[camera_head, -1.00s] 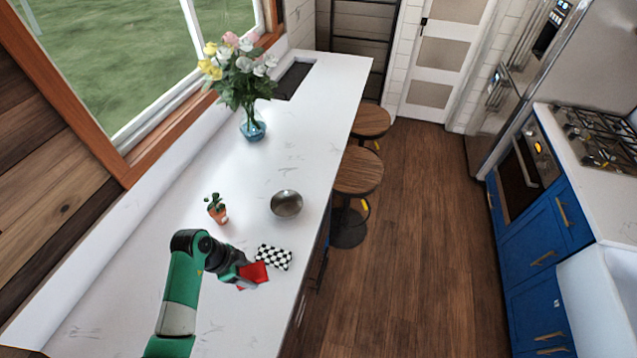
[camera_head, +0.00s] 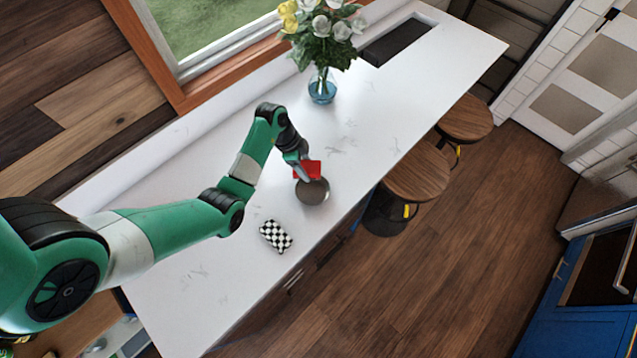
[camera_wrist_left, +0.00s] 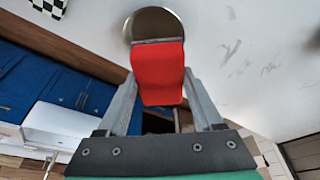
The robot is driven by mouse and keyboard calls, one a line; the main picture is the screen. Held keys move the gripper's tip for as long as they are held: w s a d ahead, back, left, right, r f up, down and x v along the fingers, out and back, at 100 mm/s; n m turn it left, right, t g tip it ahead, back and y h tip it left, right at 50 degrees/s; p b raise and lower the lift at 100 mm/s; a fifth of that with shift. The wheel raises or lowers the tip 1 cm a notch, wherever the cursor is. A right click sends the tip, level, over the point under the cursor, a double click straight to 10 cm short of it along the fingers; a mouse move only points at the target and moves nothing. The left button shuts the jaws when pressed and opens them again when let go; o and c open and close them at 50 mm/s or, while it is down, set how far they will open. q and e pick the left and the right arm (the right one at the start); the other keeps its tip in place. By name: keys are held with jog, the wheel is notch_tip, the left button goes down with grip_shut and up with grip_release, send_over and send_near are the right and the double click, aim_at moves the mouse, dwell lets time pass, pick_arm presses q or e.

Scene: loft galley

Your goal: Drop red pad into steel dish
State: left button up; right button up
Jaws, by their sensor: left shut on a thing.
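The red pad (camera_head: 309,169) is held between the fingers of my left gripper (camera_head: 303,172). In the left wrist view the red pad (camera_wrist_left: 158,74) sits between the two fingers of the left gripper (camera_wrist_left: 160,92), its far end overlapping the dish. The steel dish (camera_head: 312,192) is a round grey bowl on the white counter; the pad and gripper are over its far edge and hide part of it. The dish (camera_wrist_left: 152,20) also shows beyond the pad in the left wrist view. I cannot tell the height of the pad above the dish. My right gripper is not in view.
A black-and-white checkered pad (camera_head: 276,236) lies on the white counter (camera_head: 220,290) nearer than the dish. A blue glass vase (camera_head: 322,88) of flowers stands farther back. Wooden stools (camera_head: 416,174) stand along the counter's right edge.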

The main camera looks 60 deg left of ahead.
pick_arm(q)
notch_tip(320, 180, down, 6)
jog(key=b, duration=0.4)
jog(key=shift+b, duration=0.3)
jog(key=shift+w, duration=0.1)
jog(key=o, duration=1.4)
jog(key=shift+c, duration=0.2)
jog(key=shift+r, duration=0.15)
jog(key=p+v, duration=0.1)
jog(key=v, duration=0.7)
jog(key=shift+a+r, duration=0.1)
jog(key=shift+r, duration=0.05)
jog(key=p+v, duration=0.3)
jog(key=shift+r, duration=0.1)
